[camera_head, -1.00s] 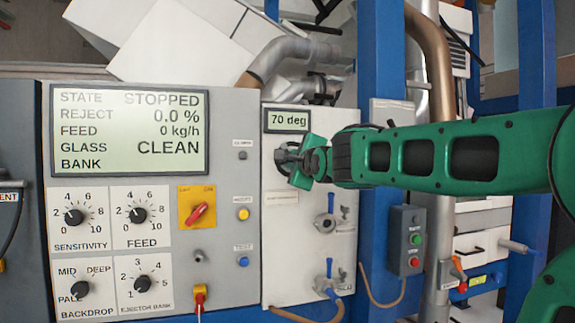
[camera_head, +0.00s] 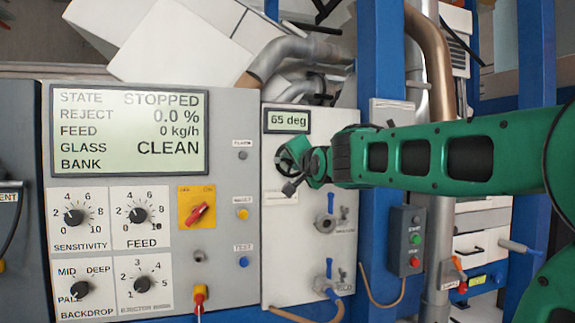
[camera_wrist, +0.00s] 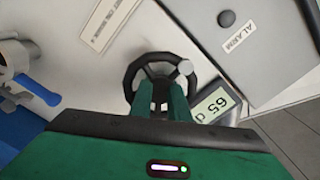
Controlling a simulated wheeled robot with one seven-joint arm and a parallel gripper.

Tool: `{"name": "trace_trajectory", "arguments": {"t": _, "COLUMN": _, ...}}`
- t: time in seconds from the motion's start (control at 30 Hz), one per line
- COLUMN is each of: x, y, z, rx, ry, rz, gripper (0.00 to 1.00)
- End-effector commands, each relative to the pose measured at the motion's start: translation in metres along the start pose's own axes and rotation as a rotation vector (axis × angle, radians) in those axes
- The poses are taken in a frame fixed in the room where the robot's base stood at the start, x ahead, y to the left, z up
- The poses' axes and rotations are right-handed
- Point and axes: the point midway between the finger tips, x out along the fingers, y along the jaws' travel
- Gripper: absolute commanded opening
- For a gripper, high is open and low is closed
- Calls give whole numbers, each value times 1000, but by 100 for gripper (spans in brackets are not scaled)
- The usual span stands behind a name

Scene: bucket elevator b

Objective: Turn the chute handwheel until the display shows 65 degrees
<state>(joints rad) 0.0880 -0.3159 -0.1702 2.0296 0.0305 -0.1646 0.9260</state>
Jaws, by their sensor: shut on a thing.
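The chute handwheel (camera_wrist: 131,84) is a black spoked wheel with a pale knob, on the light panel. In the head view the handwheel (camera_head: 284,160) is partly hidden by my gripper. The display (camera_head: 287,120) above it reads 65 deg. The display also shows in the wrist view (camera_wrist: 213,107), partly cut off by my gripper. My gripper (camera_wrist: 162,92) is shut on the handwheel, its two green fingers reaching over the wheel. In the head view my gripper (camera_head: 295,165) is at the wheel, and the exact finger contact is hidden.
Two blue-handled valves (camera_head: 327,222) and (camera_head: 328,284) sit below the wheel. A large control panel (camera_head: 225,120) with a screen, knobs and a red switch is to the left. A blue post (camera_head: 378,210) and a green-red button box (camera_head: 405,240) are to the right.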

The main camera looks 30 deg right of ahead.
Motion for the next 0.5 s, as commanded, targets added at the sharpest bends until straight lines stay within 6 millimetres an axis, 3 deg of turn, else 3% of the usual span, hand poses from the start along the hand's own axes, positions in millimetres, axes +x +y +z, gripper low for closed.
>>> {"name": "trace_trajectory", "arguments": {"t": 0.03, "x": 0, "y": 5, "z": 7, "rx": -43, "ry": -15, "rz": 10, "gripper": 0}}
{"name": "trace_trajectory", "arguments": {"t": 0.5, "x": 1, "y": 5, "z": 7, "rx": -473, "ry": -17, "rz": 7, "gripper": 0}}
